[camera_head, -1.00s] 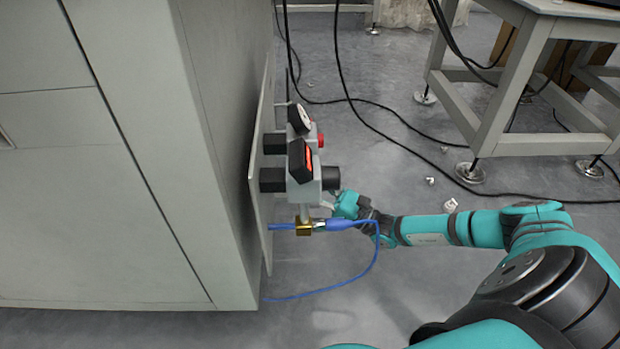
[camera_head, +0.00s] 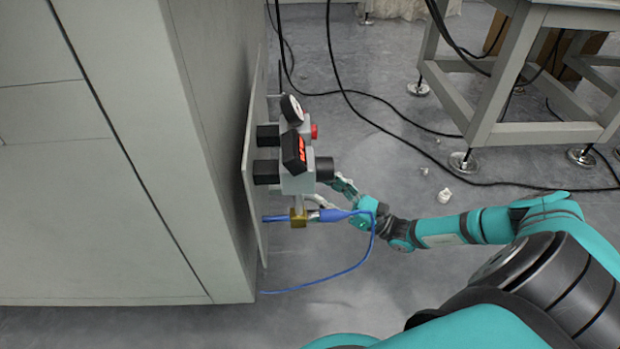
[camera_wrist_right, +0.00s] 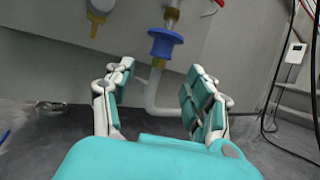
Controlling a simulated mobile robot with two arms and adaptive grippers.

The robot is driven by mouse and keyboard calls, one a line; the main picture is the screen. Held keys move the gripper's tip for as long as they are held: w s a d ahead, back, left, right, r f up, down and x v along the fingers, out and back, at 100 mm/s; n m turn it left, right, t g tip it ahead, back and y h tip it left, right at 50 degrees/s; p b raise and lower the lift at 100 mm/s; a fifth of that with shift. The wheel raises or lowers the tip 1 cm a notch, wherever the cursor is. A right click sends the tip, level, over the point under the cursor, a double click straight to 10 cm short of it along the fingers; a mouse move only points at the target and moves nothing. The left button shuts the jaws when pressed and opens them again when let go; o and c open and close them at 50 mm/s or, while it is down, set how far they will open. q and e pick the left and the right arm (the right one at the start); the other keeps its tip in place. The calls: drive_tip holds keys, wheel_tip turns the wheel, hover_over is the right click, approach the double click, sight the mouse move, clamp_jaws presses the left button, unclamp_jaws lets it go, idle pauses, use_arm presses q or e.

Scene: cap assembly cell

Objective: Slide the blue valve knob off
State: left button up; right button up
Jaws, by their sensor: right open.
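The blue valve knob (camera_wrist_right: 165,43) shows in the right wrist view as a flanged blue ring on a pipe. A brass-coloured part (camera_wrist_right: 171,14) sits above it, and a pale pipe bends away below. My right gripper (camera_wrist_right: 155,88) is open and empty, with the knob beyond its fingertips, apart from them. In the head view a blue fitting (camera_head: 332,215) sits beside a brass block (camera_head: 299,213); I cannot tell if it is the same part. There my right gripper (camera_head: 331,192) is beside the valve unit, partly overlapped in view. My left gripper is not in view.
A grey unit with a gauge (camera_head: 292,110) and red-lit display (camera_head: 294,152) is on a panel (camera_head: 250,170) beside a large cabinet (camera_head: 120,160). A blue hose (camera_head: 345,270) loops below. Black cables (camera_head: 390,140) and a table frame (camera_head: 490,110) are behind.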

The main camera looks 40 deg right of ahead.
drive_tip(key=v, duration=0.5)
drive_tip(key=shift+s+d+f, duration=0.15)
drive_tip(key=shift+s, duration=0.1)
drive_tip(key=shift+s, duration=0.1)
